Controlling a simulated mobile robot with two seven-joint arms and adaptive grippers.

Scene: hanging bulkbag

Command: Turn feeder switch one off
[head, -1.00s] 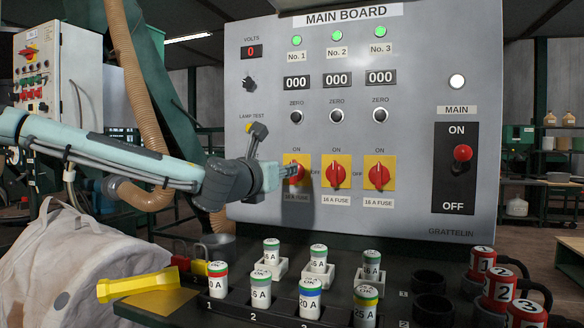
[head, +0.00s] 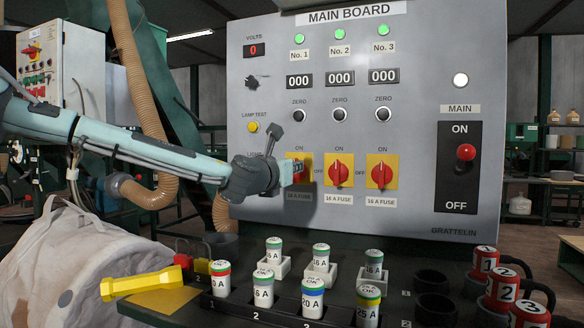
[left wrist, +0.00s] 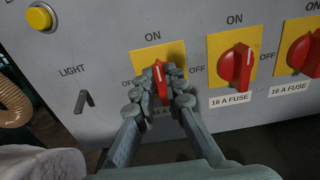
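Feeder switch one (left wrist: 159,82) is a red knob on a yellow plate (left wrist: 147,57), the leftmost of three such switches. In the left wrist view it points roughly up toward ON. My left gripper (left wrist: 160,86) has its fingers on both sides of the knob and appears shut on it. Switches two (head: 340,174) and three (head: 381,175) stand upright at ON. The No. 1 lamp (head: 297,42) is lit green, like lamps two and three. My right gripper is out of view.
The main switch (head: 466,152) is at the board's right. A pale bulk bag (head: 75,265) is at lower left.

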